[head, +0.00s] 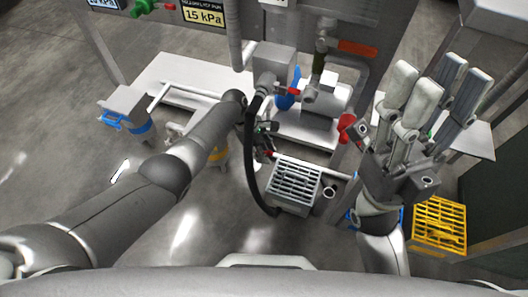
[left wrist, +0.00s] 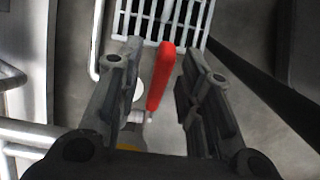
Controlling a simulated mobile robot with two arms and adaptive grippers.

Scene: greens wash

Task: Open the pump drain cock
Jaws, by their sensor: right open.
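A red lever handle, seemingly the drain cock (left wrist: 161,78), stands between the two fingers of my left gripper (left wrist: 164,62) in the left wrist view. There is a gap on each side of the lever, so the gripper is open and not holding it. In the head view my left gripper (head: 264,134) is low beside the pump, with the red lever (head: 268,154) just below it. The cock's body is mostly hidden. My right gripper (head: 426,95) is raised at the right, open and empty, with its fingers pointing up.
A grated drain box (head: 294,183) stands on the floor close to my left gripper; its grate (left wrist: 166,16) also shows in the wrist view. A black hose (head: 250,165) curves beside it. The pump (head: 325,101) is behind. A yellow crate (head: 440,224) lies at the right.

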